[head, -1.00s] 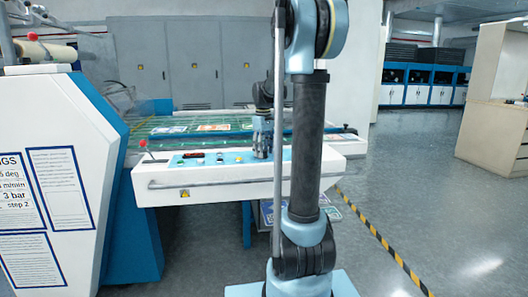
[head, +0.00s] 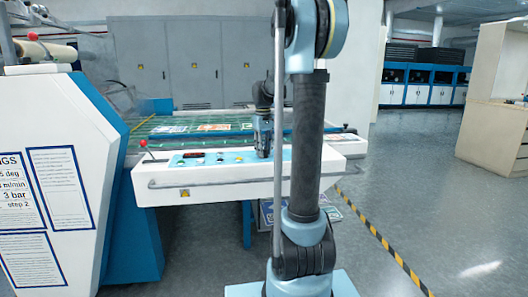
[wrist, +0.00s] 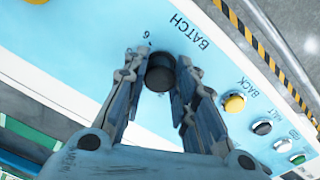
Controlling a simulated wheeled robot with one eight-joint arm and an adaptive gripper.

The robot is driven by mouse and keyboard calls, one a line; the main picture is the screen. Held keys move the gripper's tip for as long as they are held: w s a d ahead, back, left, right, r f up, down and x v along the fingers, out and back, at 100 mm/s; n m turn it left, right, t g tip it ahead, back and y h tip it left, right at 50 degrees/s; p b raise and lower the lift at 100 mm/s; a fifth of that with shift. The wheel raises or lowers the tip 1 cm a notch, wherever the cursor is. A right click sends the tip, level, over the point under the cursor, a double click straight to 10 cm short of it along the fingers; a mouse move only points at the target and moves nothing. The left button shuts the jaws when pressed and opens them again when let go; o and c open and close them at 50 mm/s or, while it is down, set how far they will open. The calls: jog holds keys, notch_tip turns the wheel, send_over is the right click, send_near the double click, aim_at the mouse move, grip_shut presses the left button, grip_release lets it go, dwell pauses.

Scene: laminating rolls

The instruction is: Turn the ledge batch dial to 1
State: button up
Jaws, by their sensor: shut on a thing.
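The batch dial is a black round knob (wrist: 160,73) on a light blue panel, seen in the wrist view below the word BATCH.
A yellow button (wrist: 234,103) marked BACK, a black button (wrist: 262,127) and a green button (wrist: 298,159) line up to the right of the dial. In the head view a red-knobbed lever (head: 144,144) stands at the ledge's left end. A rail runs along the ledge front.

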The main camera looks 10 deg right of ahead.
jog(key=m, duration=0.4)
jog(key=shift+w+m, duration=0.15)
jog(key=shift+m, duration=0.25)
dwell(0.4)
jog(key=o, duration=1.1)
notch_tip(320, 180, up, 12)
jog(key=shift+a+f, duration=0.1)
